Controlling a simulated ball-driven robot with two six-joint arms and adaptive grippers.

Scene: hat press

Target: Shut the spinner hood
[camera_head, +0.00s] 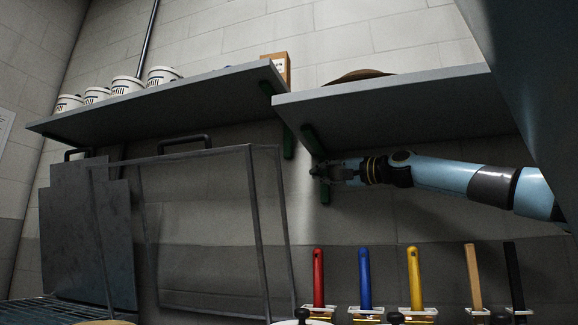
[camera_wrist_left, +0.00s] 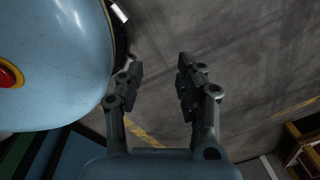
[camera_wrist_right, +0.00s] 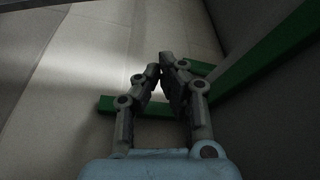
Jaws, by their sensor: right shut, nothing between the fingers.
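The clear hood with a thin grey frame (camera_head: 255,210) stands up at the left and middle of the head view. I take it to be the spinner hood; it looks raised, and its lower part is cut off by the picture edge. My right gripper (camera_head: 324,172) is right of and apart from the hood, up by a green shelf bracket (camera_head: 313,143). In the right wrist view its fingers (camera_wrist_right: 164,66) are shut and empty in front of green bars. My left gripper (camera_wrist_left: 159,82) is open and empty over the grey floor, outside the head view.
Two wall shelves (camera_head: 170,100) hang above, with white tubs (camera_head: 127,84) and a cardboard box (camera_head: 276,66). A dark stepped panel (camera_head: 85,235) stands at the left. Several coloured handles (camera_head: 364,275) stand upright at the lower right. A blue rounded body (camera_wrist_left: 50,50) is beside my left gripper.

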